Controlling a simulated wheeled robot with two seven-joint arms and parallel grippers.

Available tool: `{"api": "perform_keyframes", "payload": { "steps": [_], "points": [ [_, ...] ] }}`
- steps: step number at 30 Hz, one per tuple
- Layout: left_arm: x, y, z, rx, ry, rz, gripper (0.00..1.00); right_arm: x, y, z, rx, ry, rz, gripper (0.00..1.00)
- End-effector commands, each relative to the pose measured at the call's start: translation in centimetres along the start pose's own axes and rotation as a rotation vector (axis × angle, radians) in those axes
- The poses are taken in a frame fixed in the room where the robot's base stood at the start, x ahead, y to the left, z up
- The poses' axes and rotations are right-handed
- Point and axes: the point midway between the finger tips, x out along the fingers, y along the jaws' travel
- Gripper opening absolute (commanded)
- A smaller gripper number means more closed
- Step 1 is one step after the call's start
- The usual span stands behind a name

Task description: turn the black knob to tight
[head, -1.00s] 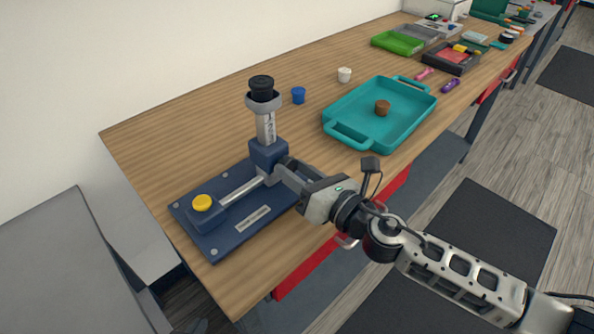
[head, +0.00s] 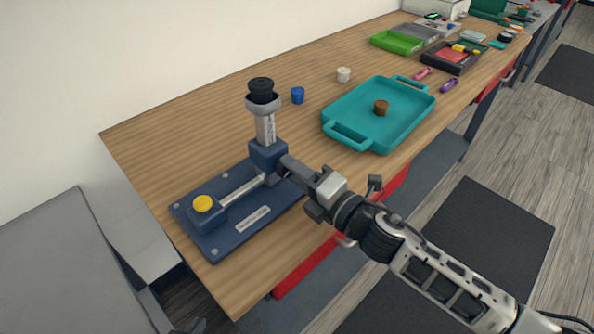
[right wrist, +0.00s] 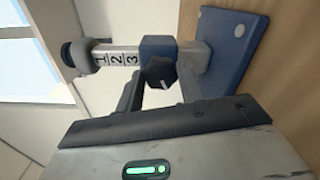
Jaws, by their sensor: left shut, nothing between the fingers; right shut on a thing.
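The stand has a navy base plate (head: 235,232), a numbered grey post (head: 265,128) and a blue clamp block (head: 267,154). The black knob (right wrist: 158,72) is on the side of the block in the right wrist view, with a pale mark at its lower right. My right gripper (head: 287,166) is shut on this knob, one finger on each side. In the head view the gripper mostly hides the knob. No tight marking can be read.
A black cap (head: 261,88) tops the post. A yellow button (head: 203,204) is on the base. The table behind the stand is clear.

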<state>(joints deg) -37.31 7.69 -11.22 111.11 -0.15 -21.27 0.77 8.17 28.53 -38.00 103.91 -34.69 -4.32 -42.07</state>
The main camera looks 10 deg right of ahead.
Motion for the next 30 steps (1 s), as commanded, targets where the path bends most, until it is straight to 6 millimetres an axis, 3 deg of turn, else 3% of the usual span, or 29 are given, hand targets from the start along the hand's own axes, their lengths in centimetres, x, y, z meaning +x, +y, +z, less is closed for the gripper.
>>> {"api": "perform_keyframes", "payload": {
  "steps": [30],
  "points": [
    [0.07, 0.14, -0.03, -0.001, -0.001, 0.003, 0.00, 0.02, -0.14, -0.11, 0.968, 0.001, 0.001, 0.15]
  ]
}}
